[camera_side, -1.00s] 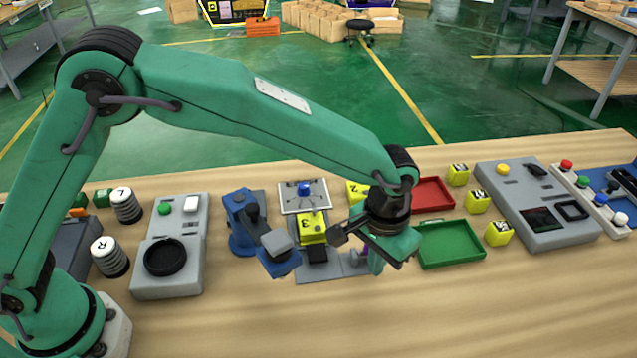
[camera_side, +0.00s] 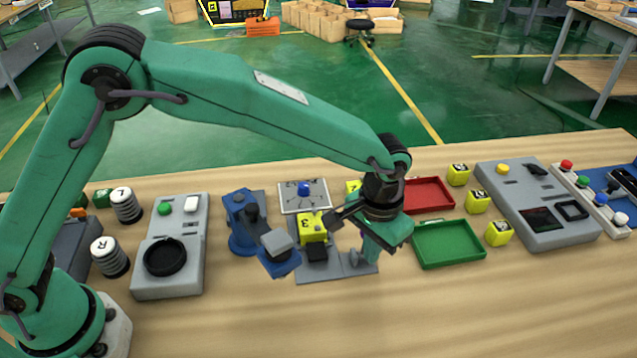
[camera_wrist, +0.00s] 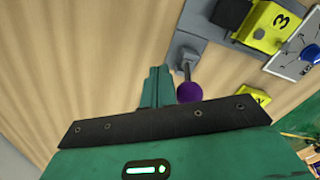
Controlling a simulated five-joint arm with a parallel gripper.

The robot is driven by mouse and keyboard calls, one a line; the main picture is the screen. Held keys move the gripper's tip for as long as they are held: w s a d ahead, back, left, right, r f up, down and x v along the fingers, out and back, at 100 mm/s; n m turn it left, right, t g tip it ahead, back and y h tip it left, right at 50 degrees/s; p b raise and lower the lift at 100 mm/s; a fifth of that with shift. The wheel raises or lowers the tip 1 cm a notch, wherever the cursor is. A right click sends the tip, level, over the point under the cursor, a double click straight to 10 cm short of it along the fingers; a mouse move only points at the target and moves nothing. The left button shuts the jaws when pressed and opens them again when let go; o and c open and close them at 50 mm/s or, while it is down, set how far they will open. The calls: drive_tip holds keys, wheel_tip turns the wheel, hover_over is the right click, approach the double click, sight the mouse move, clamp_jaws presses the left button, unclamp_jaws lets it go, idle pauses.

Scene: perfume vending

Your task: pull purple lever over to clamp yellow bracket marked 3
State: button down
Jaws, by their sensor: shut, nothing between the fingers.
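The yellow bracket marked 3 (camera_side: 312,228) sits on a grey fixture plate (camera_side: 316,274); it also shows at the upper right of the wrist view (camera_wrist: 268,25). A black block (camera_side: 317,249) is at its near side. The purple lever's ball knob (camera_wrist: 189,92) shows in the wrist view, on a grey shaft running to the fixture. In the side view the knob is hidden by my gripper (camera_side: 371,260). My gripper's green fingers are shut and empty. They point down just right of the fixture in the side view, and show left of the knob in the wrist view (camera_wrist: 153,88).
A blue fixture (camera_side: 242,225) with a tilted grey-topped block (camera_side: 278,244) stands left of the bracket. A plate with a blue knob (camera_side: 304,189) lies behind it. Green (camera_side: 449,262) and red (camera_side: 453,207) trays are to the right. The table's front is clear.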

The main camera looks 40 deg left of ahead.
drive_tip(key=shift+w+a, duration=0.65)
drive_tip(key=shift+r, duration=0.15)
wheel_tip(320, 180, up, 7)
drive_tip(key=shift+s+d, duration=0.35)
drive_tip(key=shift+d, duration=0.05)
idle(0.7)
